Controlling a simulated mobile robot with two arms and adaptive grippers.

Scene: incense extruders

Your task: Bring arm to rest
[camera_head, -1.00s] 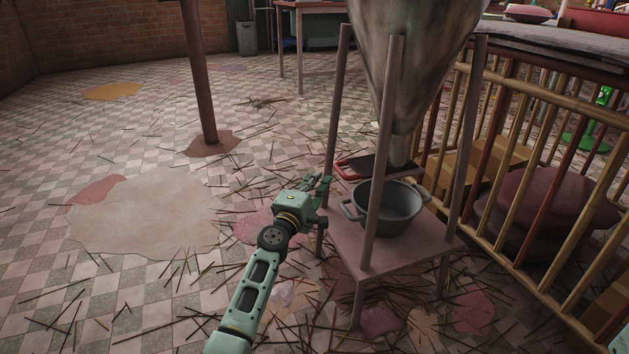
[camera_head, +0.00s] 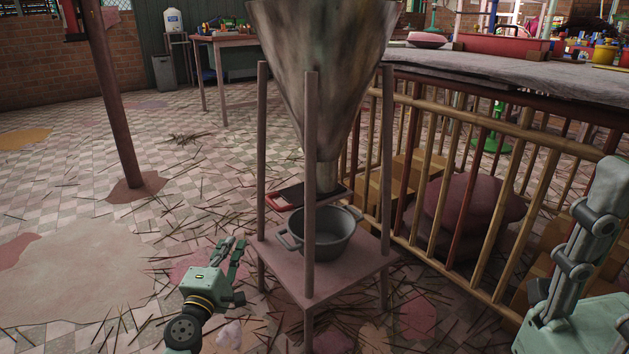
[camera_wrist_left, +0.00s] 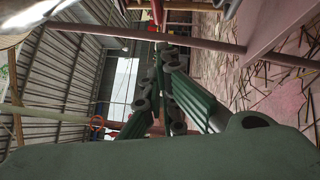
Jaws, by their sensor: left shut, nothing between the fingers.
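My left gripper (camera_head: 236,243), green with dark knuckles, shows in the head view at lower left of the small stand (camera_head: 318,283). Its fingers are shut and empty. They come together near the middle of the left wrist view (camera_wrist_left: 163,57). A grey two-handled pot (camera_head: 328,237) sits on the stand, to the right of the gripper and apart from it. At the right edge of the head view is a green and grey part of my right arm (camera_head: 575,322), raised close to the camera. Whether its fingers are open or shut is not clear.
A large metal funnel (camera_head: 318,70) hangs above the pot between the stand's posts. A barred wooden counter (camera_head: 470,125) stands to the right. A brown post (camera_head: 115,110) stands at left. The tiled floor is strewn with thin sticks (camera_head: 110,330). Open floor lies left.

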